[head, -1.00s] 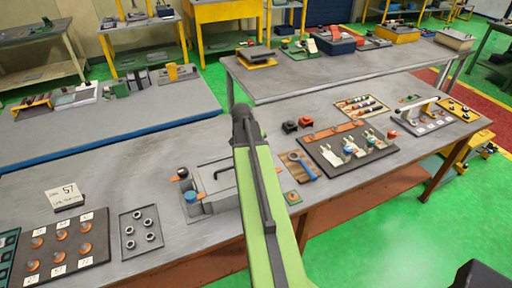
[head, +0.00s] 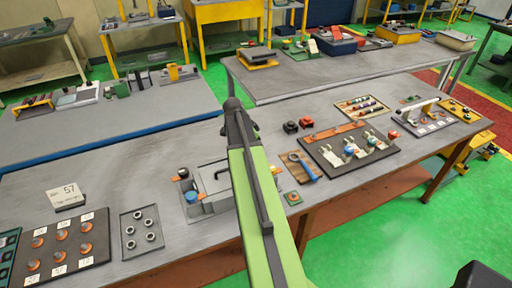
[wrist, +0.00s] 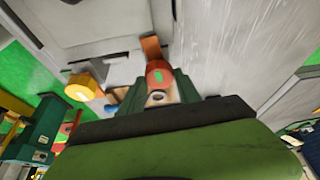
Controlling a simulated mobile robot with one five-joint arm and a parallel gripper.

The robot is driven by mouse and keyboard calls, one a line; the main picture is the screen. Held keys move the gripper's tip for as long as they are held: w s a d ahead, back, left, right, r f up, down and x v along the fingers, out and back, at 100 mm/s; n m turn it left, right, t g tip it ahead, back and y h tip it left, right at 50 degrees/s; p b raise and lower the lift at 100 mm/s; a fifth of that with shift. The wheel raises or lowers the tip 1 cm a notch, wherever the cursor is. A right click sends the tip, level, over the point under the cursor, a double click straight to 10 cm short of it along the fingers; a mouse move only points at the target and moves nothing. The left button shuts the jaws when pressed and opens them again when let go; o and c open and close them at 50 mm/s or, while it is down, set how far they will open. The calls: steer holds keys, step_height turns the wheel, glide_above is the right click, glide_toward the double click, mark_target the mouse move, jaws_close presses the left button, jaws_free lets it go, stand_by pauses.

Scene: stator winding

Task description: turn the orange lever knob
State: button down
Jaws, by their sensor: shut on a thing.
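The orange lever knob (wrist: 158,74) is a red-orange piece with a small green mark, in the middle of the wrist view. An orange strip (wrist: 152,47) shows just beyond it. My gripper (wrist: 158,97) has its dark green fingers close on both sides of the knob and is shut on it. A grey round end shows between the fingers. In the head view my arm crosses a grey box-shaped fixture (head: 213,177) on the bench, and the gripper's fingers cannot be made out there.
A yellow-orange round knob (wrist: 84,87) is left of the fingers. A blue cap (head: 191,197) stands at the fixture's front left. A tray of rings (head: 142,235) and a number card (head: 67,195) lie further left. A blue-handled tool (head: 304,168) lies right.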

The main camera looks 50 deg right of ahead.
steer(key=shift+w, duration=0.15)
steer(key=c, duration=0.9)
jaws_free()
steer(key=shift+o, duration=0.2)
steer(key=shift+a, duration=0.1)
steer(key=p+v, duration=1.6)
steer(key=v, duration=0.1)
steer(key=shift+r, duration=0.25)
